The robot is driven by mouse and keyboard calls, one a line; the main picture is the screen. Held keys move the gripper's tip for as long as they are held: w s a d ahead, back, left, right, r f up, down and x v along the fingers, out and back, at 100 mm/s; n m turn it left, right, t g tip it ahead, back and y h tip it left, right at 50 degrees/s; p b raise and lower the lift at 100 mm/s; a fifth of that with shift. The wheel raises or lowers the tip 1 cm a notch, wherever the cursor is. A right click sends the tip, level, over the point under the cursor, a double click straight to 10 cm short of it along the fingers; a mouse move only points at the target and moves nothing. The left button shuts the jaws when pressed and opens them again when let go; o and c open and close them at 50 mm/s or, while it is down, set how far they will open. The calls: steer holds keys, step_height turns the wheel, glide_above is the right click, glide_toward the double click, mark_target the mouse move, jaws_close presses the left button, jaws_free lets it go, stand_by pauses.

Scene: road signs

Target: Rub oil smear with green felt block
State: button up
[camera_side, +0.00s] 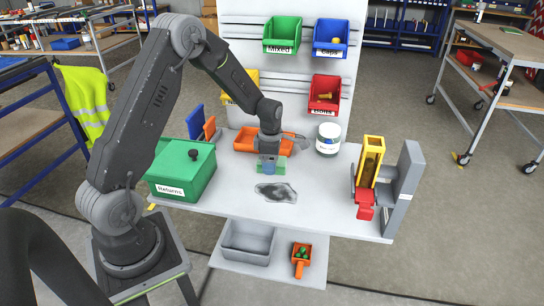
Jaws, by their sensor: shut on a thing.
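The oil smear (277,192) is a dark grey, irregular patch on the white table (225,198), near its front middle. The green felt block (277,164) is at the table just behind the smear, partly hidden by my gripper. My gripper (269,166) points down and is shut on the block. The block appears apart from the smear, a little beyond its far edge. I cannot tell whether its underside touches the table.
A green "Returns" box (184,177) stands left. An orange tray (250,141) lies behind my gripper, and a white tub (328,140) right of it. A yellow and red dispenser (371,160) stands beside a grey bracket (403,185) at the right. Table around the smear is clear.

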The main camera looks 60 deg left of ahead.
mark_target(285, 183)
step_height(285, 183, down, 4)
steer(key=shift+f, duration=0.1)
steer(key=shift+s+d+f, duration=0.1)
steer(key=shift+d+f, duration=0.05)
steer(key=shift+f, duration=0.1)
steer(key=shift+c, duration=0.2)
steer(key=shift+s+d+f, duration=0.1)
steer(key=shift+s+d, duration=3.6)
steer(key=shift+d, duration=0.05)
steer(key=shift+w+d, duration=0.65)
steer(key=shift+w, duration=0.3)
steer(key=shift+w+a, duration=3.7)
steer(key=shift+a, duration=0.15)
steer(key=shift+w+d, duration=0.8)
steer(key=shift+d, duration=0.15)
steer(key=shift+s+d, duration=3.75)
steer(key=shift+s, duration=0.2)
step_height(285, 183, up, 8)
